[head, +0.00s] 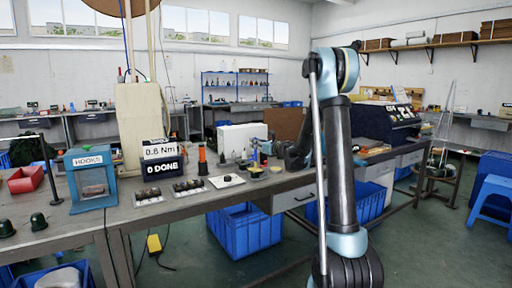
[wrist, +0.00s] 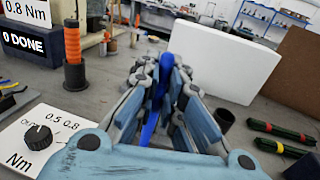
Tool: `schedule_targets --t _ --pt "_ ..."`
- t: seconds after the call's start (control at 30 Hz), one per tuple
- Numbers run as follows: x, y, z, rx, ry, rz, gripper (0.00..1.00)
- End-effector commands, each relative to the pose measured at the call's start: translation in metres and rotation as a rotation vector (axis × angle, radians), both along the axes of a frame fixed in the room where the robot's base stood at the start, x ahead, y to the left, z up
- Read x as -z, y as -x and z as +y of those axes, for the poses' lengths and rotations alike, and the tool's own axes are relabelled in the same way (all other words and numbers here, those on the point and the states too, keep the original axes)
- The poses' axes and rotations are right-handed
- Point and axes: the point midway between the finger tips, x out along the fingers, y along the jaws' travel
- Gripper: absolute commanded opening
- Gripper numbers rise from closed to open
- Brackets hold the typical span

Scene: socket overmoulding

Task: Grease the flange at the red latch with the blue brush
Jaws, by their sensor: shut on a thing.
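My gripper (wrist: 160,85) is shut on the blue brush (wrist: 151,118), whose blue handle shows between the fingers in the wrist view. The brush's bristle end is hidden or too small to tell. In the head view my gripper (head: 262,148) is above the workbench, in front of a white panel, with a bit of the blue brush (head: 254,151) beside it. I cannot make out a flange with a red latch for sure.
A torque dial plate (wrist: 38,138), an orange-handled tool (wrist: 74,45) and a white panel (wrist: 225,50) surround my gripper. A dark small cup (wrist: 224,118) stands just right of the fingers. A blue HOOKS box (head: 90,180) stands further left.

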Motion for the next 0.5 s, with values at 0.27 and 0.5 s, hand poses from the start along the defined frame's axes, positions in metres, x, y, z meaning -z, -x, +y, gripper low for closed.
schedule_targets --t 0.27,0.5 --pt "0.0 0.008 -0.006 0.0 0.001 0.0 0.0" --pt "-0.001 0.015 -0.01 0.001 0.001 -0.001 0.0"
